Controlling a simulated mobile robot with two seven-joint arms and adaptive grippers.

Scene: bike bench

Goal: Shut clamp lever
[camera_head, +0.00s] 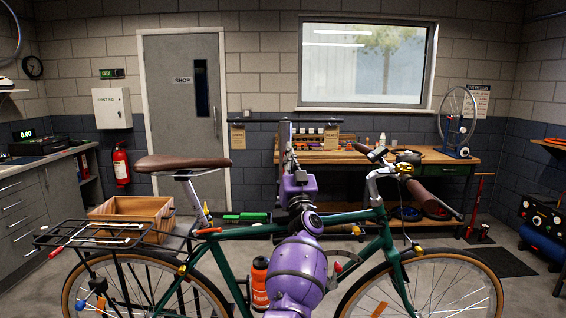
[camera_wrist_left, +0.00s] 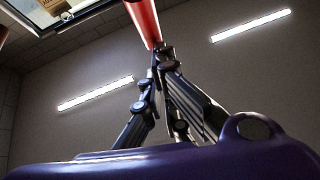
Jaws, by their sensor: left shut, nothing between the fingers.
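A green bicycle (camera_head: 330,219) with a brown saddle (camera_head: 180,162) stands side-on in the head view. A small orange-red lever (camera_head: 208,231) lies near the base of its seat post; it looks roughly level. My left gripper (camera_head: 287,128) is raised above the frame's top tube, to the right of this lever and apart from it. In the left wrist view its black fingers (camera_wrist_left: 160,55) come together, shut and empty. A red bar (camera_wrist_left: 145,22) shows right beyond the fingertips; I cannot tell which part it is, or whether they touch. My right gripper is not in view.
My purple arm hides the middle of the bicycle. An orange bottle (camera_head: 259,285) is low on the frame. A wooden workbench (camera_head: 405,155) stands behind. Free floor shows at the far left and right.

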